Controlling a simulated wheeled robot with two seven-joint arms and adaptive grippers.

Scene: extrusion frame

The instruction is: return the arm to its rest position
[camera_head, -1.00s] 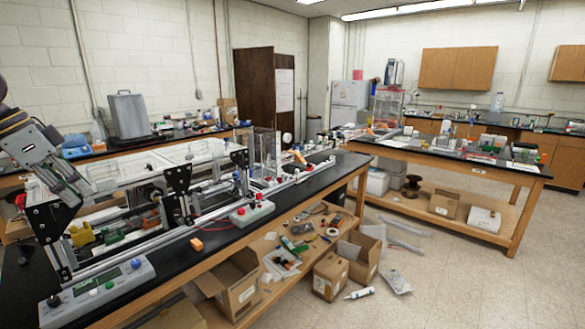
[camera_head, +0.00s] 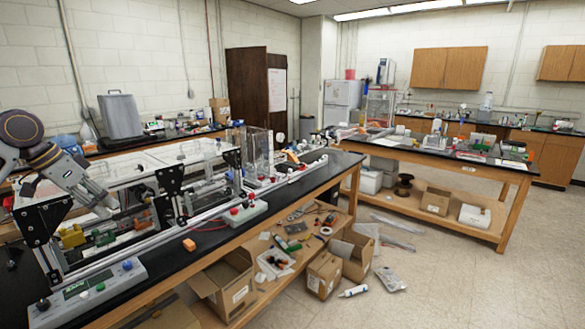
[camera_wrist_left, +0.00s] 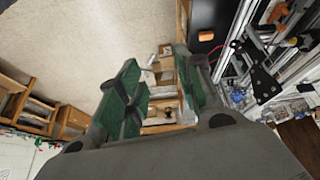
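My left arm comes in at the left edge of the head view, with a round dark joint and a grey gripper (camera_head: 103,196) pointing down and right. The gripper appears in front of the extrusion frame (camera_head: 150,240) on the black bench. In the left wrist view, the two fingers (camera_wrist_left: 157,62) with green pads stand apart, with nothing seen between them. The gripper is open and empty. My right arm and gripper are not in view.
The black bench (camera_head: 225,250) carries a control box (camera_head: 90,290), a small box with a red button (camera_head: 245,212) and an orange block (camera_head: 189,245). Open floor (camera_head: 440,270) lies to the right.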

